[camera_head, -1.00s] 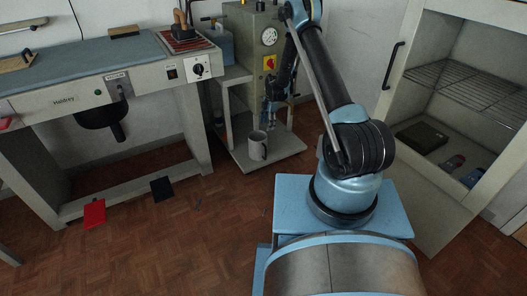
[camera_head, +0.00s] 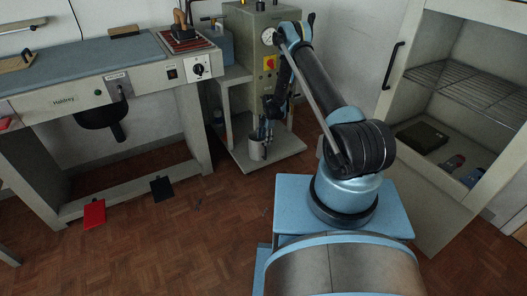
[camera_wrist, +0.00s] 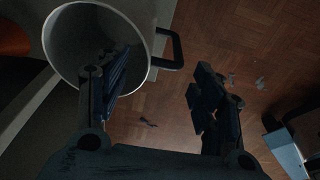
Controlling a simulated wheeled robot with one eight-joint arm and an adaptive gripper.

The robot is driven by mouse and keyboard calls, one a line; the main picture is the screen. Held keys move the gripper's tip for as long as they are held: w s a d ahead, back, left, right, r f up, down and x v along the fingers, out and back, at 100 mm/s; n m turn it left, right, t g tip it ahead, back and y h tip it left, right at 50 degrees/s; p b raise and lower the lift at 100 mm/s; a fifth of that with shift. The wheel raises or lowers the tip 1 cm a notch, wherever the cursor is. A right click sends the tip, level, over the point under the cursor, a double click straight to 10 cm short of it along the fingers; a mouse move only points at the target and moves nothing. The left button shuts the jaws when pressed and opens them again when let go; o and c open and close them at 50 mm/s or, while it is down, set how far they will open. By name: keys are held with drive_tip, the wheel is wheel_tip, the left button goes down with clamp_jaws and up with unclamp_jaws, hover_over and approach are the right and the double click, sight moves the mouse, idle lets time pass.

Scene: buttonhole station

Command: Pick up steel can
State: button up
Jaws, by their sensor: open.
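The steel can (camera_head: 256,151), a grey cylinder with a dark handle, stands upright on the low shelf of the grey machine stand. In the wrist view its wide open mouth (camera_wrist: 72,38) fills the upper left, with the handle (camera_wrist: 177,50) at its right. My gripper (camera_head: 266,132) is open at the can, pointing down. In the wrist view my gripper (camera_wrist: 160,72) has its left finger over or inside the mouth and its right finger outside, over the floor. The near rim lies between them; I cannot tell how deep the left finger reaches.
The stand's low shelf (camera_head: 283,146) has a machine column (camera_head: 242,60) behind the can. A workbench (camera_head: 80,77) stands at left. An open cabinet (camera_head: 465,90) with a wire rack is at right. A red item (camera_head: 94,213) and a dark item (camera_head: 161,188) lie left.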

sight(263, 144)
drive_tip(key=f, duration=0.4)
drive_tip(key=shift+s+a, duration=0.2)
drive_tip(key=shift+a, duration=0.2)
clamp_jaws()
drive_tip(key=shift+r, duration=0.1)
